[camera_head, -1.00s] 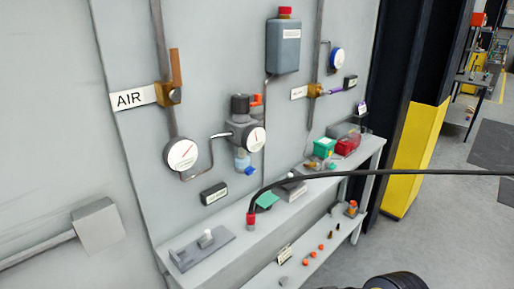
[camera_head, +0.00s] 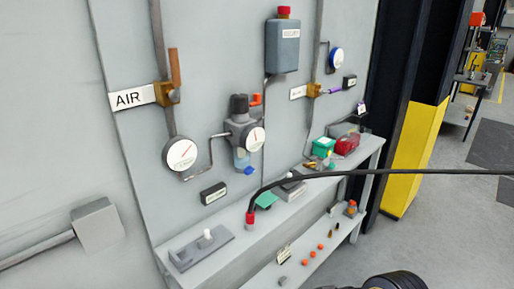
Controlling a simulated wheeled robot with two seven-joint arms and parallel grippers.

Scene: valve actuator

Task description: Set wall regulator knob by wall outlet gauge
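The wall regulator knob (camera_head: 239,104) is a dark cylinder on top of the grey regulator body (camera_head: 238,130) on the wall panel. The outlet gauge (camera_head: 256,139), white with a red needle, sits on the right front of the regulator. A second white gauge (camera_head: 182,154) with a red needle hangs on the pipe to the left, below the AIR label (camera_head: 130,98). Neither gripper can be made out. A dark rounded part at the bottom edge, right of centre, seems to be mine. The gauge markings are too small to read.
A shelf (camera_head: 215,262) runs below the panel, with a grey block holding a white peg (camera_head: 207,235) and green and red boxes (camera_head: 347,145). A black hose (camera_head: 400,172) with a red end crosses in front of the shelf. A grey bottle (camera_head: 284,46) hangs above. Open floor lies right.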

